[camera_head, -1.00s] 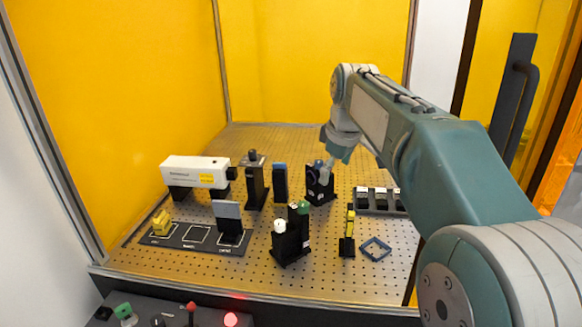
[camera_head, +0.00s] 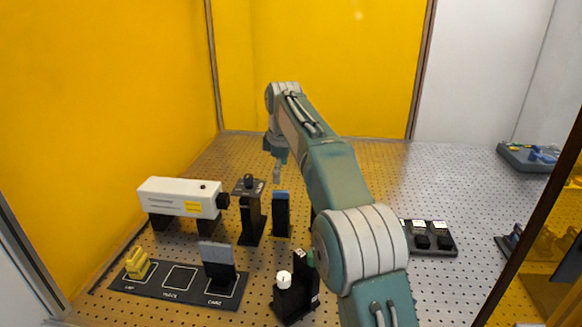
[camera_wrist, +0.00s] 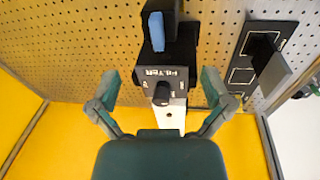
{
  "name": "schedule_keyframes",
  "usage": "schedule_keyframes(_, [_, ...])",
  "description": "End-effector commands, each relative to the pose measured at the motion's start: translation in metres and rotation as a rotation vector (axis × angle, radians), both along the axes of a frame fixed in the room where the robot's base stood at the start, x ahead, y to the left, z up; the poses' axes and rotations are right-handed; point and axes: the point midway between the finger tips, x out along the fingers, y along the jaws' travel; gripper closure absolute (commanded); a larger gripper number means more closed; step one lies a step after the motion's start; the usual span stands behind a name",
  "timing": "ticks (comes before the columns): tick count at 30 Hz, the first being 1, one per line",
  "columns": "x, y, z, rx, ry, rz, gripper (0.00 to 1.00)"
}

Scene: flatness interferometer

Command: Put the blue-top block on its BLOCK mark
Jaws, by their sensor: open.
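The blue-top block (camera_head: 282,216) stands upright on the perforated plate, black below with a blue top. Its blue top (camera_wrist: 157,31) also shows in the wrist view, beyond my fingertips. The label board (camera_head: 131,285) lies at front left; its middle outlined square (camera_head: 180,278), whose label is too small to read surely, is empty. My gripper (camera_head: 277,172) is raised above the plate, behind the block in the head view. In the wrist view my gripper (camera_wrist: 160,79) is open and empty, its fingers spread either side of the knobbed filter mount below.
The filter mount (camera_head: 250,212) stands just left of the block, beside the white laser box (camera_head: 180,197). A yellow piece (camera_head: 138,263) and a grey card (camera_head: 217,256) occupy the board's outer squares. A white-knobbed black mount (camera_head: 292,296) stands in front. Right of my arm is a tray (camera_head: 446,249).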

Motion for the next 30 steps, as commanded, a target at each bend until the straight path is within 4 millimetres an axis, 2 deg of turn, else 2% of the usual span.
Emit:
schedule_keyframes(10, [0.009,-0.018,-0.054,0.016,0.004,-0.004,0.00])
schedule_keyframes(18, [0.014,-0.004,-0.090,0.007,0.002,-0.002,0.00])
schedule_keyframes(23, [0.015,0.000,-0.097,0.005,0.001,-0.001,0.00])
schedule_keyframes(29, [0.016,-0.007,-0.096,0.010,0.001,-0.003,0.00])
schedule_keyframes(30, [0.016,-0.009,-0.096,0.012,0.001,-0.003,0.09])
